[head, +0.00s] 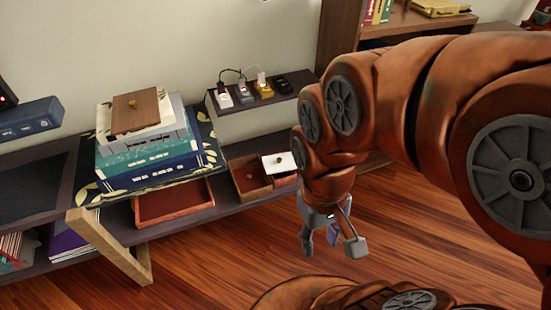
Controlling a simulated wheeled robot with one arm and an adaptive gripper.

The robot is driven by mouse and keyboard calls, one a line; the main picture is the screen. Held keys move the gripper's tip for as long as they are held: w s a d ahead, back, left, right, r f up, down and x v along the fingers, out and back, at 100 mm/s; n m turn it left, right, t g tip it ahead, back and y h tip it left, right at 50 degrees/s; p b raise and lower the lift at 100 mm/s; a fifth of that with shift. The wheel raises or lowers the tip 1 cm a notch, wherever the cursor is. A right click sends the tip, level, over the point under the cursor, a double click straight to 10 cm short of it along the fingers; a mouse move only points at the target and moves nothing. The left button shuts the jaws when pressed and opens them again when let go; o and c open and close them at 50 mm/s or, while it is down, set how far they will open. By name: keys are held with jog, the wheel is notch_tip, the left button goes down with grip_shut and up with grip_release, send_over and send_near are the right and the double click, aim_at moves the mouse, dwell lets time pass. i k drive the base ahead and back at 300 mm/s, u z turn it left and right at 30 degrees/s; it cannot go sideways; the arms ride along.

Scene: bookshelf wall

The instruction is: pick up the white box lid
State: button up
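The white box lid (271,165) is a small flat white panel with a brown knob. It lies on the low shelf, on or against a small reddish-brown box, just left of my wrist. My gripper (331,243) hangs fingers-down over the wooden floor, to the right of and lower in the picture than the lid. Its fingers are spread, with nothing between them, and it is apart from the lid. My arm covers the area just right of the lid.
An open brown box (249,178) stands beside the lid, and a red tray (172,204) lies further left. A raised shelf (262,105) with several small plugged-in devices is above. The floor (230,260) in front is clear.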

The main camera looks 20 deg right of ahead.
aim_at(274, 164)
jog(key=z, duration=0.4)
jog(key=i, duration=0.75)
jog(key=u, duration=0.9)
jog(key=i, duration=0.3)
jog(key=u, duration=0.15)
